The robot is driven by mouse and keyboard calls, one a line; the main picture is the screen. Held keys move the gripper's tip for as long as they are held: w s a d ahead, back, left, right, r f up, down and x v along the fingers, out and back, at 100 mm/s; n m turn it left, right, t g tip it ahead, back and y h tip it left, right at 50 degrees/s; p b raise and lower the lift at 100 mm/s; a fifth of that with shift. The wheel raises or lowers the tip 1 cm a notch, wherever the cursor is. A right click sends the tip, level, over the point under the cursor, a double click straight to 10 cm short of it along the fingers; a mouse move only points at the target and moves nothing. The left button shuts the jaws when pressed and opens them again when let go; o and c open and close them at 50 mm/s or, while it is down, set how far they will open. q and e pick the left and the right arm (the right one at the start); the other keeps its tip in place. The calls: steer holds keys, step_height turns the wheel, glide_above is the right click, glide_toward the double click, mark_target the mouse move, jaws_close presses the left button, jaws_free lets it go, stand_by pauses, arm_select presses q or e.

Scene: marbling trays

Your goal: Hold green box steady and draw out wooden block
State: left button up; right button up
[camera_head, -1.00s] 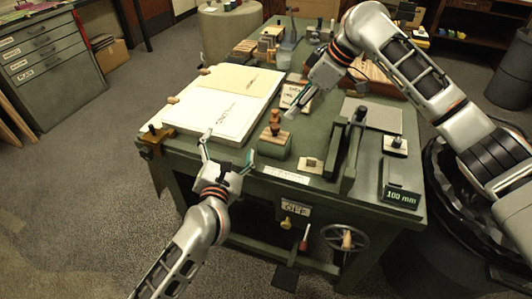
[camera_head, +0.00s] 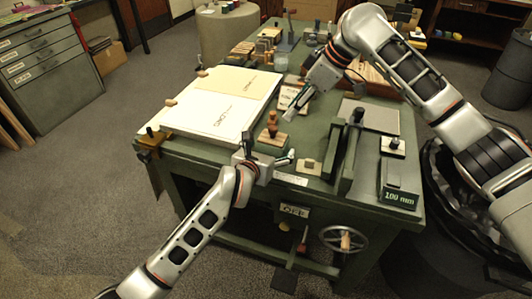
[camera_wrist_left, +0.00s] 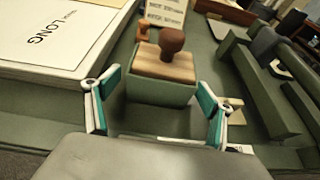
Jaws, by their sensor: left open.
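The green box (camera_head: 268,149) stands near the front edge of the green table. The wooden block (camera_head: 266,138), with its brown knob (camera_head: 272,123), sits in the top of the box. My left gripper (camera_head: 265,154) is open at the front of the box. In the left wrist view its teal-padded fingers (camera_wrist_left: 158,88) stand on either side of the green box (camera_wrist_left: 160,93), with gaps. The wooden block (camera_wrist_left: 160,66) is upright there. My right gripper (camera_head: 290,114) hangs behind and above the box, clear of the knob; its fingers are too small to read.
A white board with sheets (camera_head: 212,125) lies left of the box. A small tan block (camera_head: 308,166) and tall green rails (camera_head: 346,155) stand to its right. A grey plate (camera_head: 371,117) and a 100 mm display (camera_head: 399,197) are farther right.

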arm_select(q)
steer(key=shift+x, duration=1.3)
steer(key=c, duration=1.2)
steer(key=shift+c, duration=0.6)
